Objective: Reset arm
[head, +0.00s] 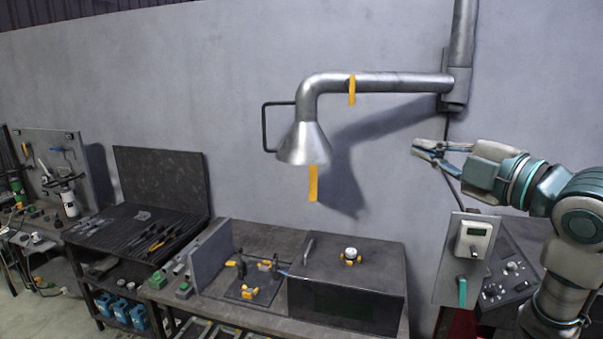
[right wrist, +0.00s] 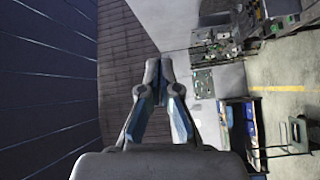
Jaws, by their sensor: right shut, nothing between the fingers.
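My right gripper (head: 422,148) is raised in the air at the right of the head view, pointing left. It is in front of the grey wall, well above the workbench and to the right of the metal extraction hood (head: 304,145). In the right wrist view my right gripper (right wrist: 159,70) has its fingertips together with nothing between them. My right arm comes in from the right edge of the head view. My left gripper is in neither view.
The hood hangs on a duct (head: 400,84) from the wall. Below stand a workbench (head: 265,235) with a dark box (head: 345,287) and a fixture with yellow clamps (head: 250,292). A control box (head: 473,240) stands below my right arm. Tool tables (head: 135,225) are at the left.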

